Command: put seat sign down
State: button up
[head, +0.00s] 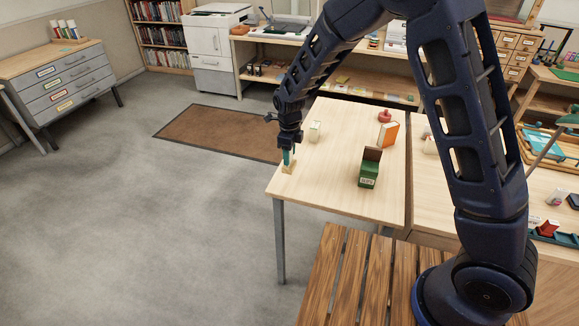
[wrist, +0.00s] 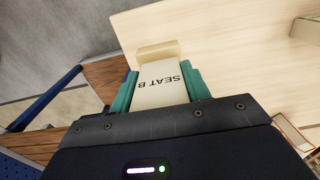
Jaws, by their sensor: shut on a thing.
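In the head view my gripper (head: 287,158) points down at the near left corner of the light wooden table (head: 325,180). The seat sign (head: 289,168) shows there just below the fingertips, at the tabletop. I cannot tell whether its base touches the table.
A slatted bench (head: 345,275) is in front. The tabletop around the sign is clear.

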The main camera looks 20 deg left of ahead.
jog(key=shift+f, duration=2.95)
jog(key=shift+f, duration=0.15)
jog(key=o, duration=1.3)
notch_tip(320, 180, up, 12)
jog(key=shift+r, duration=0.2)
